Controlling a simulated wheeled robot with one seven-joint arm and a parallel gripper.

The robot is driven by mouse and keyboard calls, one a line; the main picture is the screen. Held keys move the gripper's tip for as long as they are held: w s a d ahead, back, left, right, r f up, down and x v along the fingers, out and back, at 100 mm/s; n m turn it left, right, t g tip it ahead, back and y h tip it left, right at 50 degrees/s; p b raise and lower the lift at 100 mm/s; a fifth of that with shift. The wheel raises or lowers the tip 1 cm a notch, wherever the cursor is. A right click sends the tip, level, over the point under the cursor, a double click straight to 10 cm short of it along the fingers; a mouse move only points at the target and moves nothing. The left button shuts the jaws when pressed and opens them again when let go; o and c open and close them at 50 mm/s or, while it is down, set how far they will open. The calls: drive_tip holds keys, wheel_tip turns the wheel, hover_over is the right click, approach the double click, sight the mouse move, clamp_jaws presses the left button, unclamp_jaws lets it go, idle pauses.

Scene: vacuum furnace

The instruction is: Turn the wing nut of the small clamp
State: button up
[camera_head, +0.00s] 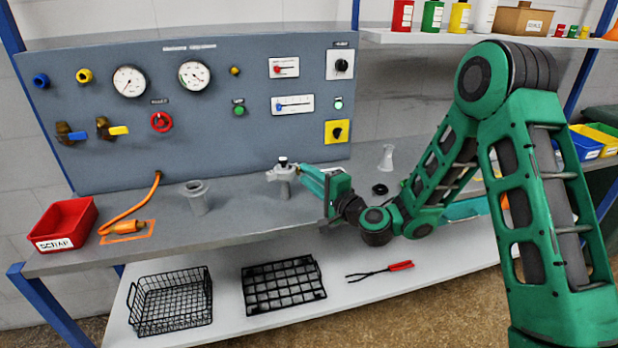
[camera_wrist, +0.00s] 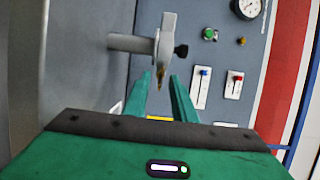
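The small clamp (camera_head: 284,172) is a light grey ring around an upright pipe stub on the bench, with a black piece on top. In the wrist view the clamp (camera_wrist: 164,44) appears sideways, beyond my fingertips. A small brass-coloured part, apparently the wing nut (camera_wrist: 157,78), points from the clamp towards my gripper. My gripper (camera_wrist: 160,77) is open, one green finger on each side of the brass part near the tips. I cannot tell whether either finger touches it. In the head view my gripper (camera_head: 302,168) reaches the clamp from the right and partly hides that side.
The blue-grey control panel (camera_head: 215,125) stands behind the clamp. A grey flanged stub (camera_head: 197,196) stands to the left, with an orange hose (camera_head: 138,208) and a red scrap bin (camera_head: 65,224) beyond. A black ring (camera_head: 380,189) and pale flask-like piece (camera_head: 387,157) are to the right.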

drive_tip(key=shift+w+a, duration=0.2)
drive_tip(key=shift+w, duration=0.05)
